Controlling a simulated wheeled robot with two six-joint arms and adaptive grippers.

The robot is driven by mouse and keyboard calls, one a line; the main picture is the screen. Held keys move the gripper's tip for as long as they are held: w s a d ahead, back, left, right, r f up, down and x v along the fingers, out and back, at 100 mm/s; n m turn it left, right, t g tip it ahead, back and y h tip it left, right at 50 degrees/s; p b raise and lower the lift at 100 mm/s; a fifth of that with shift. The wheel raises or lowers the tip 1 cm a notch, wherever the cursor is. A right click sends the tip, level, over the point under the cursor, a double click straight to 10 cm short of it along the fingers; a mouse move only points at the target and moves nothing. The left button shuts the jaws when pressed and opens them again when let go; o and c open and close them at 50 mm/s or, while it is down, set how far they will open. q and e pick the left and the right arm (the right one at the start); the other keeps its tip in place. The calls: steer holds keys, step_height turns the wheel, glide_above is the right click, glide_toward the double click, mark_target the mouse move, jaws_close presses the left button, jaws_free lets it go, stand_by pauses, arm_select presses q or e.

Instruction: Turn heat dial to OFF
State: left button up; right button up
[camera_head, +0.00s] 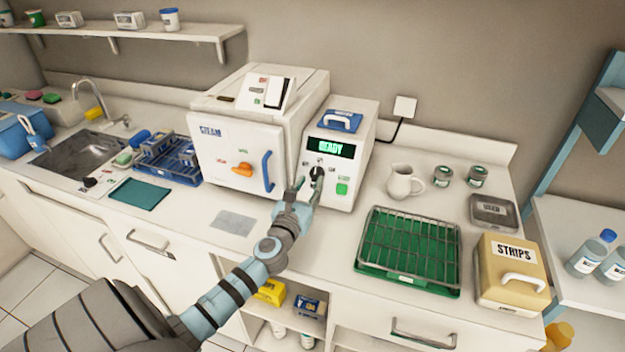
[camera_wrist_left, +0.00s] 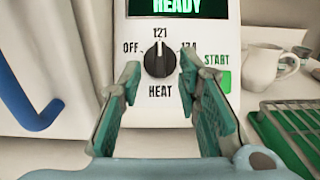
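The black heat dial (camera_wrist_left: 158,59) is on the front of a white unit with a green READY display (camera_head: 331,147). In the left wrist view its light mark points straight up at 121, with OFF (camera_wrist_left: 131,48) to its left and 134 to its right. The dial also shows in the head view (camera_head: 317,173). My left gripper (camera_head: 309,188) is open, its fingers spread on both sides below the dial; in the left wrist view nothing is between the fingertips (camera_wrist_left: 160,88). Whether a finger touches the panel I cannot tell. My right gripper is out of view.
A green START button (camera_head: 342,188) is right of the dial. The larger STEAM unit (camera_head: 240,150) with a blue handle (camera_head: 268,171) stands close on the left. A white jug (camera_head: 402,182) and a green rack tray (camera_head: 408,250) are to the right.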

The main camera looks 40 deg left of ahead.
mark_target(316, 174)
arm_select(q)
steer(key=shift+x, duration=1.5)
steer(key=shift+d, duration=0.15)
jaws_close()
steer(key=shift+r, duration=0.1)
